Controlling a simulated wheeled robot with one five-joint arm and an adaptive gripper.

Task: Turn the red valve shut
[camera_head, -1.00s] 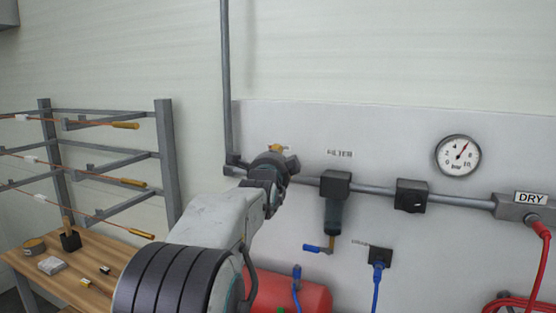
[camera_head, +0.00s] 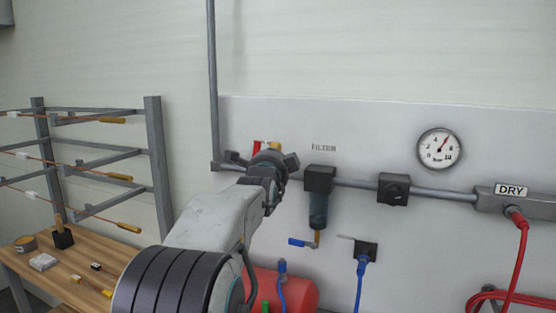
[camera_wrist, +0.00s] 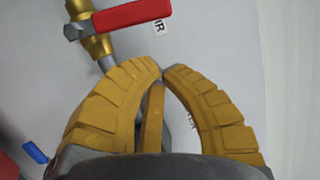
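The red valve handle (camera_wrist: 132,15) shows at the top of the wrist view, fixed by a nut to a brass valve body (camera_wrist: 92,38) on a grey pipe. In the head view a small part of the red handle (camera_head: 257,147) shows just above my wrist; the rest is hidden behind it. My gripper (camera_wrist: 162,72) has yellow fingers with their tips almost together, and no object is seen pinched at the tips. The tips are apart from the handle in the wrist view, below and right of it. A yellow bar shows between the fingers; I cannot tell what it is.
Right along the pipe are a filter (camera_head: 318,195), a black block (camera_head: 394,189), a gauge (camera_head: 439,149) and the DRY outlet (camera_head: 520,204) with a red hose. A red tank (camera_head: 292,290) stands below. A wooden table (camera_head: 60,270) and rack (camera_head: 154,165) are left.

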